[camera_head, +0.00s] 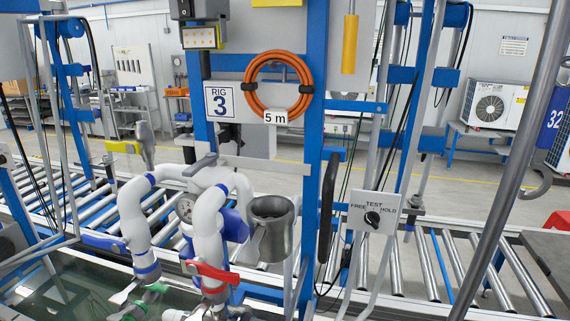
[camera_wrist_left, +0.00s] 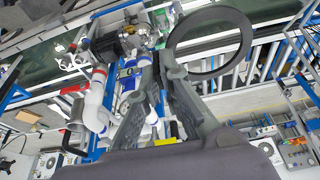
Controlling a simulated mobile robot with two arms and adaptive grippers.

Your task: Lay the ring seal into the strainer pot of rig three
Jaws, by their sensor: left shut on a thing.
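A dark ring seal (camera_wrist_left: 247,42) shows as a large, thin black hoop in the left wrist view. My left gripper (camera_wrist_left: 160,62) is shut on the near edge of the ring; the rest of the hoop sticks out to the right, clear of the fingers. The strainer pot (camera_head: 270,232) is a grey metal cup, upright with its mouth open, right of the white pipes in the head view. Its inside is dark. The rig three sign (camera_head: 220,102) hangs on the blue frame above. Neither gripper shows in the head view.
White pipes (camera_head: 210,240) with a red valve handle (camera_head: 212,272) stand left of the pot above a water tank (camera_head: 50,295). A blue post (camera_head: 313,150) and a switch box (camera_head: 373,211) are to its right. An orange hose coil (camera_head: 247,90) hangs above.

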